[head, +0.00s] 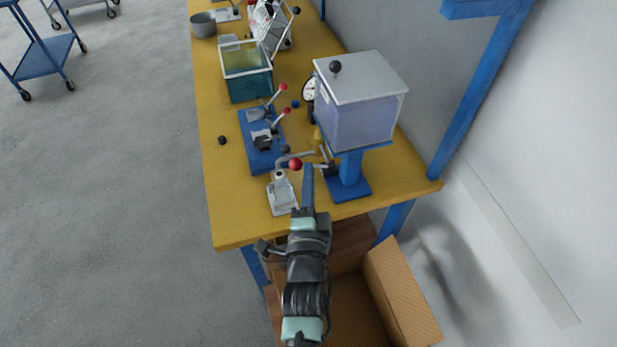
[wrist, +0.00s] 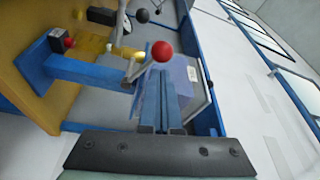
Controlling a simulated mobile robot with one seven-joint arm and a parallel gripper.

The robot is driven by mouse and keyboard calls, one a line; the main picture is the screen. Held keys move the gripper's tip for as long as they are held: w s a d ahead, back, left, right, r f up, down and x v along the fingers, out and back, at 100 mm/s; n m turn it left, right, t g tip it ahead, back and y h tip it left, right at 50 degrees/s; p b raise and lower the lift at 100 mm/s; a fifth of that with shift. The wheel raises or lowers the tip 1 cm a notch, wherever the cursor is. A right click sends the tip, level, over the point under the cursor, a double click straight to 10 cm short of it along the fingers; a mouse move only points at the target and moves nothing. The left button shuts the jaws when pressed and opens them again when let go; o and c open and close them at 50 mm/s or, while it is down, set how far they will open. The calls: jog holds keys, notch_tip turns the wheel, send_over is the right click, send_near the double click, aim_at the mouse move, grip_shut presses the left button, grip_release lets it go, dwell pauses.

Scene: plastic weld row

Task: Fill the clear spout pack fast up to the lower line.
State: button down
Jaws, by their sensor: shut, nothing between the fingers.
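A clear tank (head: 358,115) of pale violet liquid, with a grey lid and black knob, stands on a blue post (head: 350,168) at the bench's near right; it also shows behind my fingers in the wrist view (wrist: 184,76). A yellow fitting (wrist: 126,52) with a metal lever sits by the post. A red ball (wrist: 162,50) shows just beyond my fingertips; I cannot tell if they touch. My gripper (head: 308,168) is shut and empty, its blue fingers together, in front of the tank. I cannot make out the clear spout pack or its lines in either view.
The yellow bench (head: 230,215) carries a toggle clamp (head: 282,195), a blue clamp plate (head: 262,155), a teal-filled tank (head: 248,80) and a gauge (head: 309,89). An open cardboard box (head: 400,290) stands below the near edge.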

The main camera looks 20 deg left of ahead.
jog(key=shift+s+a+f+n+y+b, duration=0.15)
jog(key=shift+f+n+b, duration=0.2)
jog(key=shift+n, duration=0.2)
jog(key=shift+a+f+n+y+b, duration=0.1)
jog(key=shift+f+n+y+b, duration=0.15)
jog(key=shift+n, duration=0.3)
jog(key=shift+s+a+f+n+t+y+b, duration=0.15)
jog(key=shift+f+n+y+b, duration=0.1)
jog(key=shift+f+n+b, duration=0.35)
jog(key=shift+w+a+f+n+t+y+b, duration=0.15)
jog(key=shift+n+t+y+b, duration=0.1)
jog(key=shift+n, duration=0.55)
jog(key=shift+s+f+n+t+y+b, duration=0.1)
jog(key=shift+s+f+n+y+b, duration=0.1)
jog(key=shift+f+n+b, duration=0.4)
jog(key=shift+r, duration=0.2)
dwell(0.4)
